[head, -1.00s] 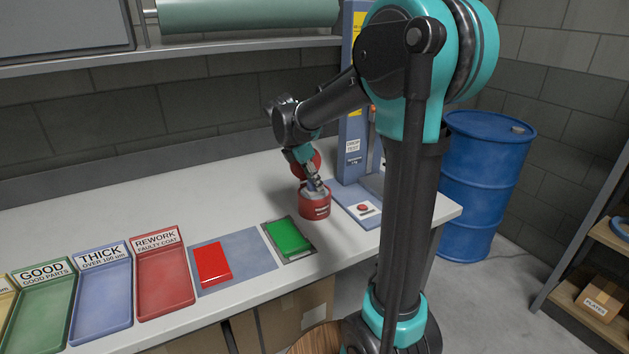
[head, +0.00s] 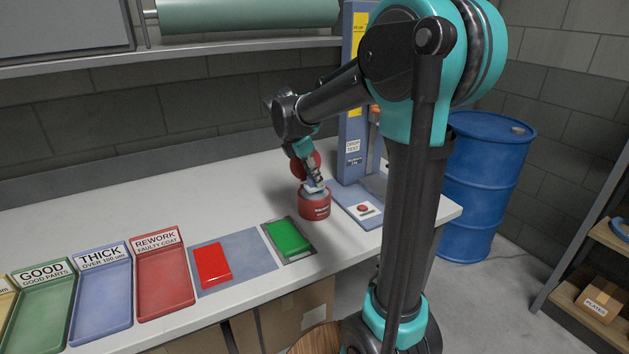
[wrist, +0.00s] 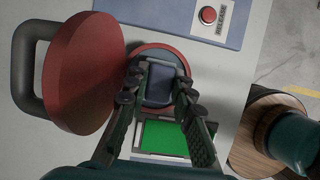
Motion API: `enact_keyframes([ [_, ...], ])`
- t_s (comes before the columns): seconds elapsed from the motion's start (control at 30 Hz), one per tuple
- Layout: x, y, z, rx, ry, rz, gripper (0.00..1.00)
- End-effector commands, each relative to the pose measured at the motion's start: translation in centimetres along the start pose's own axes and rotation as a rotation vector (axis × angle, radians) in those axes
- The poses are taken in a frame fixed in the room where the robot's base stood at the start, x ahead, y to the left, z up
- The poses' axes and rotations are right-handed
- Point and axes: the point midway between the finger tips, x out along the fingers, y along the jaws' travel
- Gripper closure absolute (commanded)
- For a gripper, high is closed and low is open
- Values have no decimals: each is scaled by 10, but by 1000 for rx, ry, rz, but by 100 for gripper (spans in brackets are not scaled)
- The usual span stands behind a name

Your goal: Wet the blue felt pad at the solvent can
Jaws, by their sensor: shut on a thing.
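The red solvent can (head: 315,209) stands on the bench beside the blue test stand. Its round red lid (wrist: 85,72) is swung open to the left in the wrist view. My gripper (wrist: 160,80) points down over the can's open mouth (wrist: 165,50). It is shut on the blue felt pad (wrist: 162,88), a dark blue-grey block between the fingers. In the head view my gripper (head: 316,185) is right at the can's top. How deep the pad sits in the mouth, and whether it is wet, I cannot tell.
A green block (head: 288,237) lies on a grey plate and a red block (head: 212,265) on a blue-grey mat. Labelled trays, including the red rework tray (head: 165,287), stand left. A release-button panel (head: 362,209) is close right of the can. Bench space behind is clear.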

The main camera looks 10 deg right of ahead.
Motion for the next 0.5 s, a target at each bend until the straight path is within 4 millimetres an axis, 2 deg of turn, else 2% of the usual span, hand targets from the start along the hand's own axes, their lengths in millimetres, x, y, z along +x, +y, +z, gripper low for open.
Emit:
enact_keyframes([
  [0.5,-36,0,15,0,-1,0,100],
])
